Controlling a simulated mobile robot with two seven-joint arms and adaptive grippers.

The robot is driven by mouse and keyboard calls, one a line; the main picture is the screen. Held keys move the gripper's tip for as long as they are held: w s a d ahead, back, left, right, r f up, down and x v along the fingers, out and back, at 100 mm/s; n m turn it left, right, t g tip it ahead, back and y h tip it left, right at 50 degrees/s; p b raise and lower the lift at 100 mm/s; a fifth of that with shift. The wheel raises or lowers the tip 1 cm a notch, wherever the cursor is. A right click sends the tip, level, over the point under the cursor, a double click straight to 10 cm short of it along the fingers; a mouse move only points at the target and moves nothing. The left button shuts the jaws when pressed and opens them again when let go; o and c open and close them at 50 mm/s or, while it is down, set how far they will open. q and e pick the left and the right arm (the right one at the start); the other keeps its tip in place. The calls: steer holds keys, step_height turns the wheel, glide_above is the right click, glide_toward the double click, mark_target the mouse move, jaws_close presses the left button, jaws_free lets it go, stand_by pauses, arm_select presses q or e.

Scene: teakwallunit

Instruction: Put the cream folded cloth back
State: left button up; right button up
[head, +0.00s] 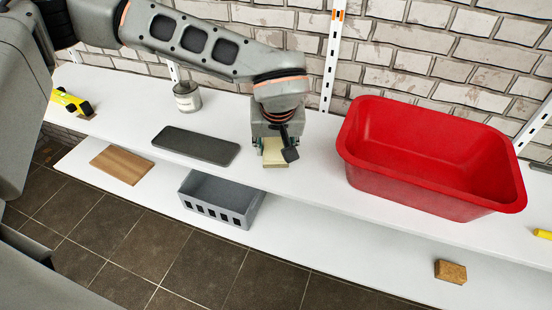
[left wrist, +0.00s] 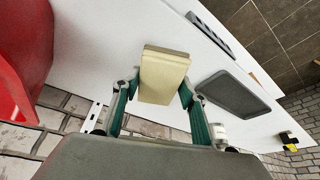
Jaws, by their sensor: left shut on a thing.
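The cream folded cloth (head: 274,156) is a pale, flat block at the upper white shelf (head: 310,155), between the dark grey slab and the red tub. My left gripper (head: 274,147) points down over it and is shut on it. In the left wrist view the cloth (left wrist: 163,75) sits between the two fingers of the gripper (left wrist: 160,90). I cannot tell whether the cloth touches the shelf. The gripper hides part of it in the head view. My right gripper is not in view.
A red tub (head: 430,190) stands right of the gripper. A dark grey slab (head: 195,146) and a can (head: 187,97) are to its left. A grey crate (head: 225,212), a wooden board (head: 121,165) and a brown block (head: 450,271) are on the lower shelf.

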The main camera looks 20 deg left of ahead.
arm_select(q)
step_height(320, 180, down, 4)
steer(key=shift+f+b, duration=0.25)
steer(key=shift+b, duration=0.1)
steer(key=shift+r, duration=0.1)
steer(key=o, duration=1)
steer(key=shift+c, duration=0.2)
